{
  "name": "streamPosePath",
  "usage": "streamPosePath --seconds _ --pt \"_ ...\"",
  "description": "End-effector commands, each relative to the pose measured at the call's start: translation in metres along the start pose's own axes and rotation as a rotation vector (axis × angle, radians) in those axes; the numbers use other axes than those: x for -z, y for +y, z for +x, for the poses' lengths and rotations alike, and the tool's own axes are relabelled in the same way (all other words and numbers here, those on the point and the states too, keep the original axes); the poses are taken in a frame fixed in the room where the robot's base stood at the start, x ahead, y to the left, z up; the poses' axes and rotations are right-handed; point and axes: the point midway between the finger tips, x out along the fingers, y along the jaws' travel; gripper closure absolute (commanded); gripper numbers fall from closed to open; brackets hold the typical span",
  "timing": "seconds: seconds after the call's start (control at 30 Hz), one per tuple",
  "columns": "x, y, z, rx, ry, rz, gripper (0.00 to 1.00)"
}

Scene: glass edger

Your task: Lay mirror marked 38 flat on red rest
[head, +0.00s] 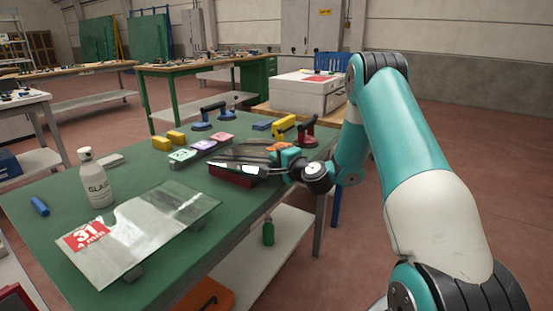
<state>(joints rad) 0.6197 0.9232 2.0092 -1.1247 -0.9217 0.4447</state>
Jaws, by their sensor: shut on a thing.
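My gripper (284,164) is at the right part of the green table and is shut on the edge of a dark, shiny plate, likely the mirror (252,155). The plate looks about level and its front edge reflects white light. Any mark 38 on it cannot be read from here. The red rest (234,179) shows just below the plate's front edge, partly hidden by it. I cannot tell whether plate and rest touch.
A glass sheet (150,232) marked 31 lies at the front left of the green table (60,262). A white bottle (96,180), coloured blocks (204,144), yellow blocks (162,143) and a blue-and-black suction lifter (201,126) stand around. A white box (305,95) is behind.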

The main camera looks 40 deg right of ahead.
Motion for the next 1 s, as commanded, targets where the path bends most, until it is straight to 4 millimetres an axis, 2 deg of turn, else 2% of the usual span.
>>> streamPosePath --seconds 0.87,0.9,1.0 --pt "0.0000 0.0074 0.0011 0.004 0.001 0.001 1.00" --pt "0.0000 0.0067 0.0011 0.004 0.001 0.001 0.87" --pt "0.0000 0.0068 0.0010 0.003 0.001 0.001 0.64"
